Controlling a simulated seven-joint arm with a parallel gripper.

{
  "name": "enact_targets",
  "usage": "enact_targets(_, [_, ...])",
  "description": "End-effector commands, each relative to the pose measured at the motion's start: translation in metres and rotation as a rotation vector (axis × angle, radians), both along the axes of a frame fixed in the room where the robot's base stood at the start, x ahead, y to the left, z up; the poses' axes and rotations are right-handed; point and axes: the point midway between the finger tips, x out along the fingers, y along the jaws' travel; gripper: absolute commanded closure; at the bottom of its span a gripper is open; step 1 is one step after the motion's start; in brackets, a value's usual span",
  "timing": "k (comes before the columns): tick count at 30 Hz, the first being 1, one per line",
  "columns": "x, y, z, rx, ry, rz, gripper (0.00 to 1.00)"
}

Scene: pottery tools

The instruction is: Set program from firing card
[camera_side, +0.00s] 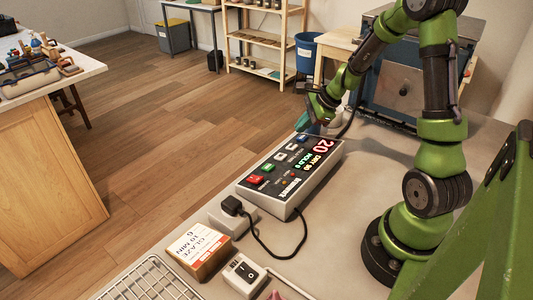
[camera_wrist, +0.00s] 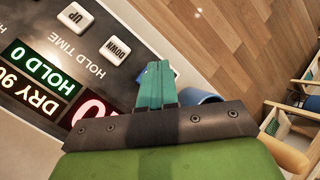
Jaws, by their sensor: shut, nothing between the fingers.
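The controller (camera_side: 290,172) lies on the grey table with its sloped panel up. Its displays show a red 20, DRY 90 and a green HOLD 0. In the wrist view, the panel (camera_wrist: 60,60) shows an UP button (camera_wrist: 76,16) and a DOWN button (camera_wrist: 116,50) beside the words HOLD TIME; the red number is partly hidden by my gripper. The firing card (camera_side: 198,243), white and orange, reads GLAZE and 10 MIN, with a 6 below. My gripper (camera_side: 304,121) is shut and empty at the controller's far end; its teal fingers (camera_wrist: 157,88) point past the DOWN button. Contact cannot be told.
A black plug (camera_side: 232,205) with a cable sits in front of the controller. A white switch box (camera_side: 244,272) and a wire rack (camera_side: 150,282) are near the front edge. A blue kiln-like box (camera_side: 400,88) stands behind.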

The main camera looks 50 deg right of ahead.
Motion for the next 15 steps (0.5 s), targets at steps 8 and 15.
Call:
enact_targets(8, [-0.0001, 0.0, -0.0003, 0.0, 0.0, 0.0, 1.0])
enact_targets(15, [-0.0019, 0.0, -0.0072, 0.001, 0.001, 0.0, 1.0])
